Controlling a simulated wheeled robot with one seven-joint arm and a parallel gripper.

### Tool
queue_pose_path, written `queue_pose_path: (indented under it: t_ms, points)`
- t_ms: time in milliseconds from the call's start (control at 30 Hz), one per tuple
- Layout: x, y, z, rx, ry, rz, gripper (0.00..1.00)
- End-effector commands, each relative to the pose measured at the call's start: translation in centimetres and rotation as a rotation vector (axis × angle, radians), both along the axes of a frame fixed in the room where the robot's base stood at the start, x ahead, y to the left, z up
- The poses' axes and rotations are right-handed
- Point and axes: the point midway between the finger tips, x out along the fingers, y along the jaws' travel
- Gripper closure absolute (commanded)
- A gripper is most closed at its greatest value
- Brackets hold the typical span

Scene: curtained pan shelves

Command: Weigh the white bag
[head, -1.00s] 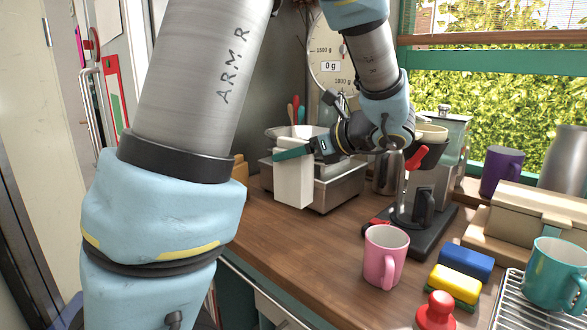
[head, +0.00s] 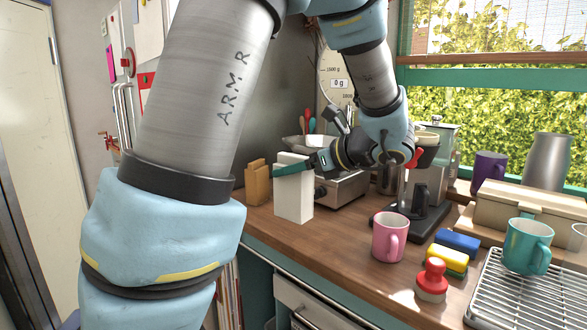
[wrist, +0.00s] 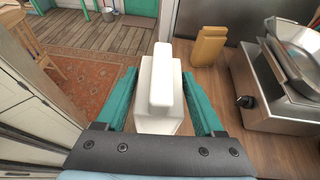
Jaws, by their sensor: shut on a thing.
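The white bag (head: 294,202) is a tall, pale block with a narrower top. My gripper (head: 292,168) is shut on its upper part, with teal fingers on either side. In the wrist view the bag (wrist: 158,112) stands between the two fingers of my gripper (wrist: 157,76). The bag is upright near the counter's front edge; I cannot tell whether its base touches the wood. The steel scale (head: 343,190) is to the right of the bag, partly behind my gripper. Its round dial (head: 331,66) stands behind, partly hidden by my arm, with a display reading 0 g.
A brown bag (head: 257,183) stands just left of the white bag. A coffee maker (head: 425,200), pink mug (head: 389,237), sponges (head: 452,250), red-knobbed object (head: 432,280) and wire rack (head: 500,290) occupy the right. Bare wooden counter (head: 335,235) lies in front of the scale.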

Motion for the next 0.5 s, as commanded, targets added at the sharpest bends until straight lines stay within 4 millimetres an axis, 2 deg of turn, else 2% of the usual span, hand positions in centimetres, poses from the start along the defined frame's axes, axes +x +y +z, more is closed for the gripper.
queue_pose_path:
  t_ms: [67, 267, 500]
  points:
    - [0.0, 0.0, 0.0, 0.001, 0.000, 0.001, 1.00]
    - [0.3, 1.0, -2.2, 0.003, 0.001, 0.010, 1.00]
    - [0.6, 2.5, -5.5, 0.005, 0.003, 0.021, 1.00]
